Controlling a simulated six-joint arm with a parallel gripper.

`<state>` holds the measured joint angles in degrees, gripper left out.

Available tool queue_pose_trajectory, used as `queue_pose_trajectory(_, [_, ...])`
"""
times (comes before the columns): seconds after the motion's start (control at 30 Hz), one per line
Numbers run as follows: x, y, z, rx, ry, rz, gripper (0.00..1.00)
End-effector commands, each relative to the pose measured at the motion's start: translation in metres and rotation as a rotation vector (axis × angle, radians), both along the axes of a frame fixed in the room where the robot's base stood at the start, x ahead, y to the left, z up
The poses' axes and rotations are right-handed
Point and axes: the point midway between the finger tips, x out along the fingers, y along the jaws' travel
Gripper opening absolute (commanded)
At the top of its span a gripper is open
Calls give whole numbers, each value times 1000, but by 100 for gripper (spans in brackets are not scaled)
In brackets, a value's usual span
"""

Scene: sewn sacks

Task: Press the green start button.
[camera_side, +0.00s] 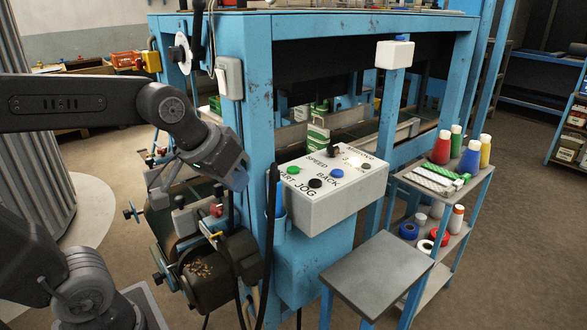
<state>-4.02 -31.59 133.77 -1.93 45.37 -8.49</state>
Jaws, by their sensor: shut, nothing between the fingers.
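The green start button (293,170) sits on the sloping top of a white control box (330,205), at its left end, above lettering that reads "ART". Nothing covers the button.
A black button (315,183), a blue button (337,173) and a dark knob (333,152) share the panel. A blue machine post (257,90) rises behind the box. A grey stool (377,272) and a trolley with thread cones (442,147) stand to the right.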

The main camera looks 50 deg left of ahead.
Motion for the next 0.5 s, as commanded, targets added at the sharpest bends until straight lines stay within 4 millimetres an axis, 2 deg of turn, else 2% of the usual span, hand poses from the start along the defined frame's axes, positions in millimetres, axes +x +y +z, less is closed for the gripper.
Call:
queue_pose_trajectory(0.03, [22,8,6,-28,-15,60,0])
queue_pose_trajectory(0.17, [76,29,20,-112,-79,219,0])
queue_pose_trajectory(0.3, [133,59,28,-201,-151,383,0])
queue_pose_trajectory(0.4, [166,81,29,-256,-196,483,0])
queue_pose_trajectory(0.5, [189,97,29,-299,-231,553,0])
